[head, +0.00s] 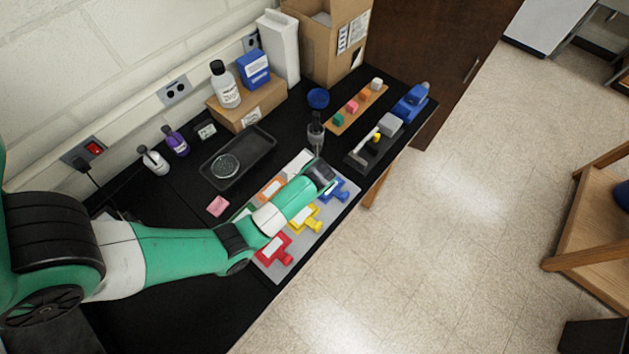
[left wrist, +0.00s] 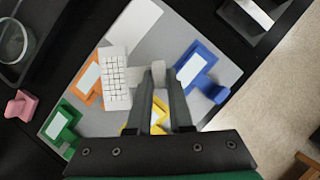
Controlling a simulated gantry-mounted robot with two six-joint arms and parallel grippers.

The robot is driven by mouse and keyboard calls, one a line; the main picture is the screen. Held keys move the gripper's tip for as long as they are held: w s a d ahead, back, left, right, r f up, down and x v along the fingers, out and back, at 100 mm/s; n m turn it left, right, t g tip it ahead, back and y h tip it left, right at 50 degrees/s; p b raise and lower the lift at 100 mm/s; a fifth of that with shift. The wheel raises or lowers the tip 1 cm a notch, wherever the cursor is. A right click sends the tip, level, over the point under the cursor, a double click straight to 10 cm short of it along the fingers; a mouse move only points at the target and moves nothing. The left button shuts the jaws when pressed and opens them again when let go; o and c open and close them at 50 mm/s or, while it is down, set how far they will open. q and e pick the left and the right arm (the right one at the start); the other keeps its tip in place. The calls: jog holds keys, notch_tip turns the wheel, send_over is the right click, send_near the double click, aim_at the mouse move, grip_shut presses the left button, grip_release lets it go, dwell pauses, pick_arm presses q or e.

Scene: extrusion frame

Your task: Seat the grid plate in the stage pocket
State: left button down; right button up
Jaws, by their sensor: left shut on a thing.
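My left gripper (head: 322,176) is over the grey board (head: 258,266). In the left wrist view its fingers (left wrist: 157,72) are shut on a pale tab at the side of the white grid plate (left wrist: 116,80). The grid plate lies left of the fingers, over the board and partly over an orange piece (left wrist: 88,84). I cannot tell whether it touches the board. In the head view my gripper and arm hide the plate. A dark low stand (head: 364,160) with a yellow knob and a grey block stands right of the board. I cannot make out which part is the stage pocket. My right gripper is not in view.
Red (head: 274,250), yellow (head: 305,220) and blue (head: 338,192) pieces lie on the board. A black tray (head: 260,140) with a round dish, a small bottle (head: 316,135) and a pink block (head: 217,206) are nearby. The bench's front edge runs close to the board.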

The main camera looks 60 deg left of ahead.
pick_arm(q)
jog(key=x, duration=0.4)
jog(key=shift+w+a+r+b, duration=0.2)
jog(key=shift+w+a+b, duration=0.05)
jog(key=shift+w+b, duration=0.15)
jog(key=shift+a+f+b, duration=0.1)
jog(key=shift+f+b, duration=0.3)
jog(key=shift+f, duration=1.2)
jog(key=shift+f, duration=0.2)
jog(key=c, duration=0.8)
grip_release()
jog(key=shift+r, duration=0.1)
